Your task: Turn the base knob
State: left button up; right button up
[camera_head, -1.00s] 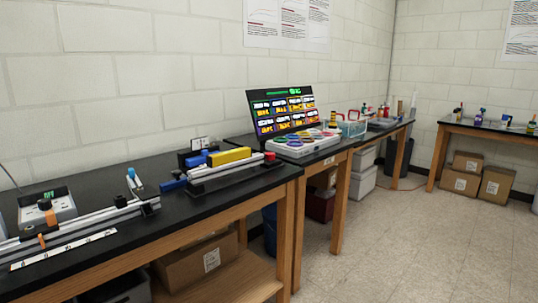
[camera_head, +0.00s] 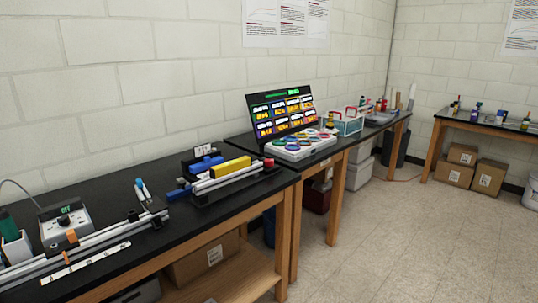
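A grey control box (camera_head: 66,222) with a small dark display reading in green and a dark knob (camera_head: 62,222) on its face sits on the black bench at the left. Whether this is the base knob I cannot tell. An extrusion rail (camera_head: 85,248) with an orange clamp (camera_head: 70,236) lies in front of it. A second short rail (camera_head: 228,178) carries a yellow block (camera_head: 230,165), with blue parts behind it and a red end piece (camera_head: 268,162). Neither of my grippers shows in the head view.
The black benchtop (camera_head: 120,187) runs along the wall. A white panel of coloured discs (camera_head: 300,145) stands before a screen (camera_head: 281,112) on the adjoining bench. The floor (camera_head: 410,240) at the right is open.

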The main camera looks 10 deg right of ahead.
aim_at(269, 163)
jog(key=i+l+u, duration=0.85)
jog(key=l, duration=0.35)
jog(key=i+l+u, duration=0.3)
jog(key=l, duration=0.2)
jog(key=i+l+u, duration=0.1)
jog(key=l+u, duration=0.2)
jog(key=l, duration=0.25)
jog(key=i+l+u, duration=0.1)
jog(key=l+u, duration=0.2)
jog(key=l, duration=0.25)
jog(key=l+u, duration=0.3)
jog(key=l, duration=0.3)
jog(key=l+u, duration=0.3)
jog(key=l, duration=0.3)
